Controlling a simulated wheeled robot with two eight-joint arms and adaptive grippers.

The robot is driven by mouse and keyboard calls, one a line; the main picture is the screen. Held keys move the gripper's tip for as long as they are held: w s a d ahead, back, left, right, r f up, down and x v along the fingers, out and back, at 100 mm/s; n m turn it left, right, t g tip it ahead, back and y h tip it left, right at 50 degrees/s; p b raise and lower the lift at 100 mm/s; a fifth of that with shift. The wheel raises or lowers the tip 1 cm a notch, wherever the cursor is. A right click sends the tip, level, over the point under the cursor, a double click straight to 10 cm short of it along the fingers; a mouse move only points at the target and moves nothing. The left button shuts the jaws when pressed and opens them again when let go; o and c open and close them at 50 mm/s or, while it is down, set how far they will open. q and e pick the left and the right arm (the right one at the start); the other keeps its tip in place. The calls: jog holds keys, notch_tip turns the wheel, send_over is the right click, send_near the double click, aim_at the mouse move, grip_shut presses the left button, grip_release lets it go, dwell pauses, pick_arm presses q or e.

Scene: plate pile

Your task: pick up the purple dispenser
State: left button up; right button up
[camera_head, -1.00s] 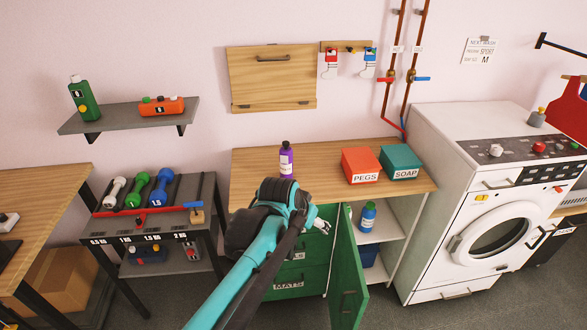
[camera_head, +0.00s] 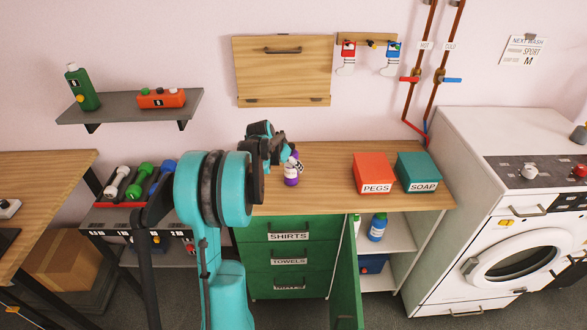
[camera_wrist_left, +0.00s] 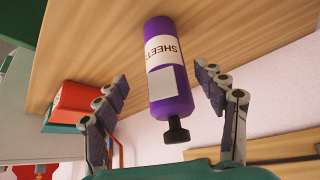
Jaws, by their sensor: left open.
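The purple dispenser (camera_head: 291,176) stands upright on the wooden countertop (camera_head: 335,205), left of the red box. In the head view my left gripper (camera_head: 290,160) is at its upper part and covers some of it. In the left wrist view the purple dispenser (camera_wrist_left: 170,75), with a white label and black nozzle, lies between the two fingers of my left gripper (camera_wrist_left: 165,95). The fingers are open, with gaps visible on both sides of the dispenser. My right gripper is not in view.
A red PEGS box (camera_head: 374,173) and a teal SOAP box (camera_head: 418,172) stand on the counter to the right. A green cabinet door (camera_head: 347,280) hangs open below. A wooden wall panel (camera_head: 282,75) is behind. The counter front is clear.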

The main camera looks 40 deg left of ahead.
aim_at(291, 168)
pick_arm(q)
jog(key=x, duration=0.2)
jog(key=b+x, duration=0.1)
jog(key=x, duration=0.1)
jog(key=b+x, duration=0.1)
jog(key=shift+w+a+f, duration=0.15)
jog(key=shift+a+f, duration=0.2)
jog(key=shift+a, duration=0.05)
jog(key=shift+w+f, duration=0.15)
jog(key=shift+f, duration=0.05)
jog(key=shift+r, duration=0.15)
grip_shut()
jog(key=shift+r, duration=0.15)
